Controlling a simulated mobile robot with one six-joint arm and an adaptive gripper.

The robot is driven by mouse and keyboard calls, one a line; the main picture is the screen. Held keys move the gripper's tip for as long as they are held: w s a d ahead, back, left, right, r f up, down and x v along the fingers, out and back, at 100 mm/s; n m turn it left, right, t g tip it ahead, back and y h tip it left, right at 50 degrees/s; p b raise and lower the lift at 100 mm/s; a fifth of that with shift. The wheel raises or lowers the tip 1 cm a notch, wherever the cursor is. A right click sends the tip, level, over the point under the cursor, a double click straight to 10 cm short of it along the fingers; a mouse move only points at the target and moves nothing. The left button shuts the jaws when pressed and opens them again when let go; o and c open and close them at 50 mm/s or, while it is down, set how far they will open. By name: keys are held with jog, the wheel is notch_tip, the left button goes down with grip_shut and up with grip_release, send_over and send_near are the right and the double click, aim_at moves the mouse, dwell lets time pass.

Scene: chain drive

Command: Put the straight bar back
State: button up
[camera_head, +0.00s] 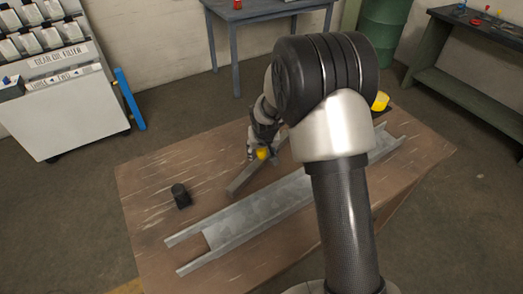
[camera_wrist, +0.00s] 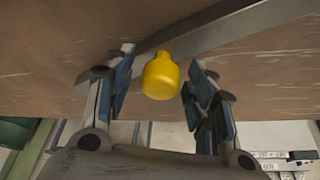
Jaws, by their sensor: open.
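The straight bar (camera_head: 243,179) is grey and lies slantwise on the brown wooden table, behind the metal channel. A yellow knob (camera_head: 263,153) shows at the bar; it appears attached to it. In the wrist view the bar (camera_wrist: 226,35) crosses behind the yellow knob (camera_wrist: 161,76). My gripper (camera_wrist: 160,65) is open, with one finger on each side of the knob and gaps visible on both sides. In the head view my gripper (camera_head: 260,140) is at the knob, and my arm hides part of the bar's far end.
A long grey metal channel (camera_head: 250,222) lies across the table (camera_head: 150,205), partly hidden by my arm. A small black block (camera_head: 181,196) stands at the left. Another yellow piece (camera_head: 380,101) shows at the far right. A white labelled cabinet (camera_head: 70,115) stands beyond the table.

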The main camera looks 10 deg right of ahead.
jog(key=s+d+f+p+v, duration=0.1)
jog(key=s+p+v, duration=0.15)
jog(key=v, duration=1.95)
jog(key=s+r, duration=0.3)
jog(key=s, duration=0.9)
jog(key=s+r, duration=0.4)
jog(key=s, duration=0.9)
jog(key=shift+s+r+n+p, duration=0.15)
jog(key=shift+r+n+p, duration=0.15)
jog(key=shift+n, duration=0.1)
